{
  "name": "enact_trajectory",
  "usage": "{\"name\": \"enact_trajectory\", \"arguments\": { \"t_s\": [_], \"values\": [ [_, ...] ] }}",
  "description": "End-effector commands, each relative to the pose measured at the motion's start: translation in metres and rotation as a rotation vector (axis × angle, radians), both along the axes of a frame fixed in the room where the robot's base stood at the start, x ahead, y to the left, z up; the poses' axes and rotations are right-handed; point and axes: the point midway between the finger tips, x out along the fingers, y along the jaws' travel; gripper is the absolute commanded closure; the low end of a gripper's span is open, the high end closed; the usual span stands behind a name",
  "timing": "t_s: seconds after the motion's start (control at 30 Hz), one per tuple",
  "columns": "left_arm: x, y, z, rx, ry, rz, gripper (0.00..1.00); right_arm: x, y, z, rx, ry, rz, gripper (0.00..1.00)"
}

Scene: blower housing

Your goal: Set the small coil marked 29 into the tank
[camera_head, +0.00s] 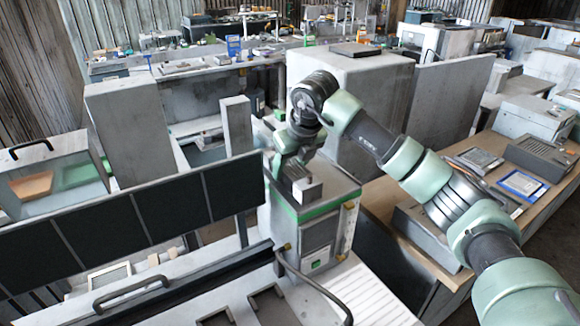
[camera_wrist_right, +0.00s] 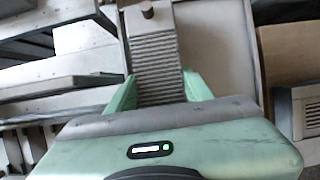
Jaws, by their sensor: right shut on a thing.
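A grey ridged block (camera_wrist_right: 157,62), which looks like the coil, sits between the two green fingers of my right gripper (camera_wrist_right: 162,92) in the right wrist view. The gripper is shut on it; a round knob shows at its far end. No number 29 is readable. In the head view my right gripper (camera_head: 291,166) points down over a grey box with a green band (camera_head: 318,232), possibly the tank. A small grey block (camera_head: 307,189) shows just below the gripper, over the box top. I cannot tell whether it touches the box. My left gripper is not in view.
A row of dark panels (camera_head: 130,222) stands in front, left of the banded box. A tall grey cabinet (camera_head: 350,90) stands behind the arm. A wooden bench (camera_head: 480,215) with devices and papers is at the right. Black curved handles (camera_head: 130,293) stick up in front.

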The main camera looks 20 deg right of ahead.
Motion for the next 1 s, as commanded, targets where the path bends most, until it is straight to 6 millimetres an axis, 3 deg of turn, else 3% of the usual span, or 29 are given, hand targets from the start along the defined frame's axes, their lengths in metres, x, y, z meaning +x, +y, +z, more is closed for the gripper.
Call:
{"name": "enact_trajectory", "arguments": {
  "t_s": [0.2, 0.23, 0.3, 0.33, 0.67, 1.0],
  "values": [
    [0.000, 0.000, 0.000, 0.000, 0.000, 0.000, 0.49, 0.001, 0.000, 0.001, 0.001, -0.004, -0.001, 1.00],
    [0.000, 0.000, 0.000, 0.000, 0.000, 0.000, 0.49, 0.001, 0.000, 0.001, 0.001, -0.004, -0.001, 0.47],
    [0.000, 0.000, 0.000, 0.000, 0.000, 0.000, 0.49, 0.000, 0.000, 0.001, 0.000, -0.003, 0.000, 0.27],
    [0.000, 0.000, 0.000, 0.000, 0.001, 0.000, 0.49, 0.001, 0.000, 0.001, 0.001, -0.003, -0.001, 0.24],
    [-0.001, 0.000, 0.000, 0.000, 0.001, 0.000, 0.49, 0.000, 0.000, 0.000, 0.000, 0.001, 0.000, 0.24],
    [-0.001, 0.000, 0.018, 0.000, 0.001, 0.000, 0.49, 0.000, 0.000, 0.031, -0.001, -0.001, 0.000, 0.24]
  ]
}}
